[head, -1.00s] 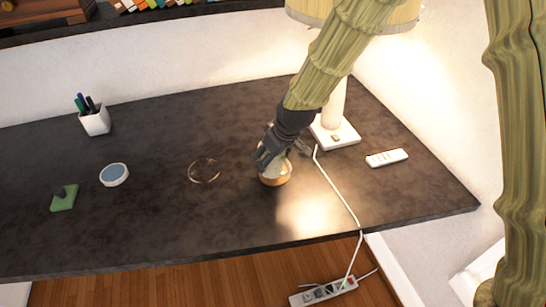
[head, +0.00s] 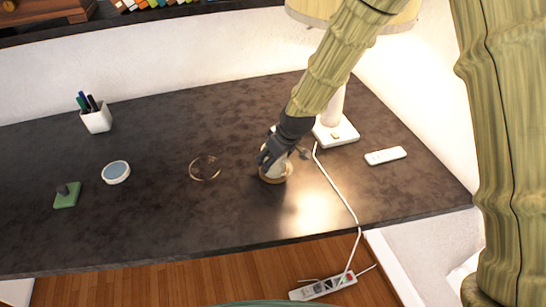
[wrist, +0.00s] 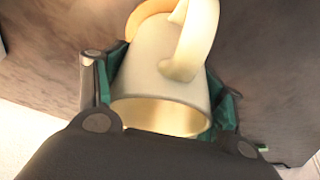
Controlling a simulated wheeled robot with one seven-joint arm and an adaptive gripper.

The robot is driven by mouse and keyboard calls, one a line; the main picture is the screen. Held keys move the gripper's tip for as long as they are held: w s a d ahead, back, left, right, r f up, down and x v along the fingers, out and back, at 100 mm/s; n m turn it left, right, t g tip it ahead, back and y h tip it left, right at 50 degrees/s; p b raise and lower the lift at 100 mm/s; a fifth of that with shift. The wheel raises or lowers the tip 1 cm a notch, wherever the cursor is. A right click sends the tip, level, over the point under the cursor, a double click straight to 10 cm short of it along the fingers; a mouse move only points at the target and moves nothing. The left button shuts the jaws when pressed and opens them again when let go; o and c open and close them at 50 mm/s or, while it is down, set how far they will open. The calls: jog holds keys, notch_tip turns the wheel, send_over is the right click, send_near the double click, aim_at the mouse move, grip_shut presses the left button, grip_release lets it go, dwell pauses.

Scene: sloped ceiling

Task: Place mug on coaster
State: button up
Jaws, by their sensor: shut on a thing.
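The cream mug (wrist: 165,70) fills the middle of the wrist view, with its open rim facing the camera and its handle at the top. My gripper (wrist: 168,97) is shut around the mug, with green-lined fingers on both sides. In the head view, my gripper (head: 270,158) holds the mug (head: 277,168) low at the desk, left of the lamp. A round tan coaster (head: 275,180) shows directly under the mug. The mug looks upright over it, but I cannot tell whether they touch. The gripper hides part of the mug.
On the dark desk (head: 150,225) are a thin ring (head: 192,174), a blue-topped round dish (head: 115,172), a green block (head: 67,198) and a pen cup (head: 97,121). A lamp (head: 335,133), its white cable (head: 335,190) and a remote (head: 385,156) lie right. The front-left desk is clear.

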jog(key=o, duration=1.3)
jog(key=shift+b+v, duration=0.65)
jog(key=shift+v, duration=5.35)
jog(key=shift+r, duration=0.1)
